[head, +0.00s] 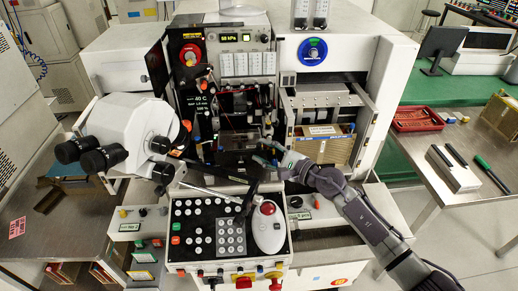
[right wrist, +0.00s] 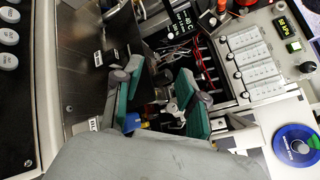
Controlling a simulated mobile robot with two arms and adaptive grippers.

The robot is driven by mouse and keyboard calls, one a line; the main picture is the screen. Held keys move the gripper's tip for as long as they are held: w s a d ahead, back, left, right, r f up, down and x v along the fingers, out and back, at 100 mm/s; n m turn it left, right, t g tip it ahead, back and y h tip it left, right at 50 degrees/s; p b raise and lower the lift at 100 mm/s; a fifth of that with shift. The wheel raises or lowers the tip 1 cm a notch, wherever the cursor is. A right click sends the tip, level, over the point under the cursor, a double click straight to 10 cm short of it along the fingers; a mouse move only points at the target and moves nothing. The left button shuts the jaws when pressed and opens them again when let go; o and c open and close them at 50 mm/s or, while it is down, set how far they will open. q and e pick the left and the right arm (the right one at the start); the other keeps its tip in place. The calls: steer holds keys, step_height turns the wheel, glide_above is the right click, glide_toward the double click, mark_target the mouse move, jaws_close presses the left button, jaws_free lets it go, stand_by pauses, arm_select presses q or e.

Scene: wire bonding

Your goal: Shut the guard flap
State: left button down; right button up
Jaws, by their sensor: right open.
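A dark flat panel with small white labels (right wrist: 90,75), which looks like the guard flap, lies at the left in the right wrist view. In the head view a dark panel (head: 222,176) shows low in the machine's work opening, partly behind my arm and a black lever; its exact angle is hard to tell. My right gripper (head: 268,152) reaches in from the lower right to the front of the work opening. In the right wrist view its two green-padded fingers (right wrist: 160,100) are spread, with nothing between them. I cannot tell whether a finger touches the panel. My left gripper is not in view.
The white microscope (head: 130,130) stands at the left of the opening. The button console (head: 205,228) with a white mouse (head: 268,232) lies in front. An open bay with a magazine (head: 322,148) is at the right. A red tray (head: 418,118) is on the right table.

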steer(key=f+v, duration=0.1)
steer(key=v, duration=0.8)
steer(key=shift+s+d+r, duration=0.2)
steer(key=shift+s+r, duration=0.05)
steer(key=shift+r, duration=0.3)
